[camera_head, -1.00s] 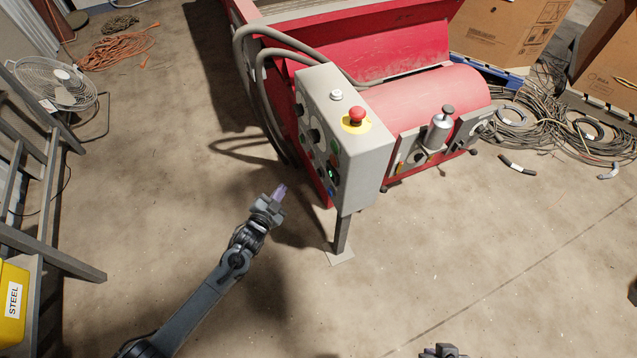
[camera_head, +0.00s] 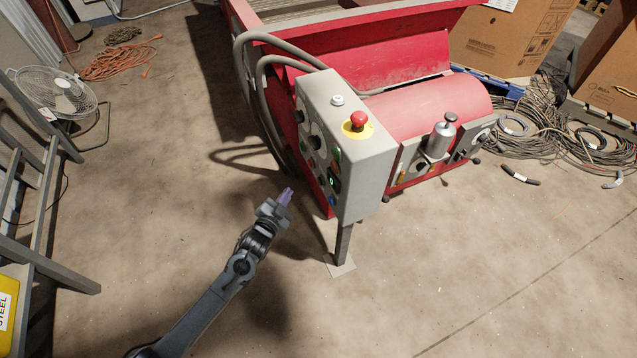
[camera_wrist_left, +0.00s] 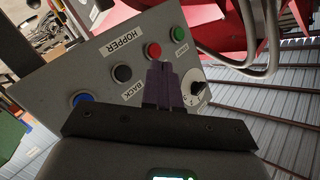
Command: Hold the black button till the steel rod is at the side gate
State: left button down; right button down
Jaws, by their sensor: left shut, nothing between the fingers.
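The black button (camera_wrist_left: 122,73) shows in the left wrist view on a grey control panel (camera_wrist_left: 62,72), between a blue button (camera_wrist_left: 83,98) and a red one (camera_wrist_left: 152,50), near the labels HOPPER and BACK. My left gripper (camera_head: 288,194) is shut and empty, with purple fingertips beside the control box (camera_head: 372,150). In the wrist view its fingertips (camera_wrist_left: 172,68) overlap the panel between the red button and a white dial (camera_wrist_left: 195,90); I cannot tell whether they touch it. I cannot make out a steel rod or side gate. My right gripper is out of view.
The red machine (camera_head: 420,105) stands behind the control box, which has a red mushroom button (camera_head: 357,121) on top and a leg below. Hoses loop on its left. Cable coils (camera_head: 515,125) lie at right, a fan (camera_head: 62,92) at left. The foreground floor is mostly clear.

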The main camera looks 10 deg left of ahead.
aim_at(320, 181)
pick_arm(q)
jog(key=w+d+b, duration=0.3)
jog(key=w+d, duration=0.1)
jog(key=d, duration=0.1)
jog(key=shift+w+d, duration=0.2)
jog(key=shift+d, duration=0.1)
dwell(0.9)
dwell(0.8)
jog(key=shift+d, duration=0.1)
dwell(0.3)
jog(key=shift+w+d, duration=0.25)
jog(key=shift+w, duration=0.05)
